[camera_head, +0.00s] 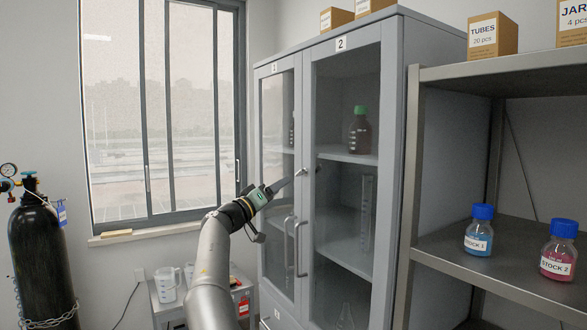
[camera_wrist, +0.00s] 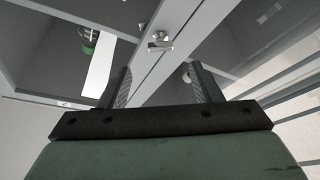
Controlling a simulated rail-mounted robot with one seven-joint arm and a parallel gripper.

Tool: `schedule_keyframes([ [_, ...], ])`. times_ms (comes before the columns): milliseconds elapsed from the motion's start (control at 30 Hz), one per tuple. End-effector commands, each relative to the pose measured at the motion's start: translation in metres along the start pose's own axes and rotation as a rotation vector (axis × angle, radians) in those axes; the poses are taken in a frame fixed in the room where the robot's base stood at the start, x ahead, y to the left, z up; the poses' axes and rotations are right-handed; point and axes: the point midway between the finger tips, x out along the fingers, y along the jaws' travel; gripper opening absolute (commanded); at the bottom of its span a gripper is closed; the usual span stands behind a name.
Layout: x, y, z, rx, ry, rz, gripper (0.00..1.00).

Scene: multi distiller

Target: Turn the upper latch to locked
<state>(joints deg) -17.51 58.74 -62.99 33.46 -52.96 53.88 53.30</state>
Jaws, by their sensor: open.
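The grey cabinet (camera_head: 391,150) has two glass doors, labelled 1 and 2. A small metal latch (camera_head: 302,172) sits high on the door frames near where they meet, above the long door handles. In the wrist view the latch (camera_wrist: 160,41) is a round base with a short flat lever lying roughly across the picture. My gripper (camera_head: 285,184) is close to the latch from the left in the head view. In the wrist view its two dark fingers (camera_wrist: 161,70) are spread, with the latch beyond and between their tips. Nothing is between the fingers, and no contact shows.
Two vertical door handles (camera_head: 297,248) stand out below my gripper. An open shelf (camera_head: 480,270) with bottles is at right; a gas cylinder (camera_head: 42,255) stands far left.

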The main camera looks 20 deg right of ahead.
Motion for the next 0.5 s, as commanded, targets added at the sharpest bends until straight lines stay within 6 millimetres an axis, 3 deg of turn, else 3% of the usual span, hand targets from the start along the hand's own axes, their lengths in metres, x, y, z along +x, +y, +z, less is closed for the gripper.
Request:
schedule_keyframes([
  [33, 0.015, 0.004, -0.006, -0.003, 0.000, 0.002, 0.58],
  [233, 0.056, 0.004, -0.005, -0.002, -0.001, 0.001, 0.58],
  [500, 0.079, 0.001, -0.003, 0.000, 0.000, 0.000, 0.58],
])
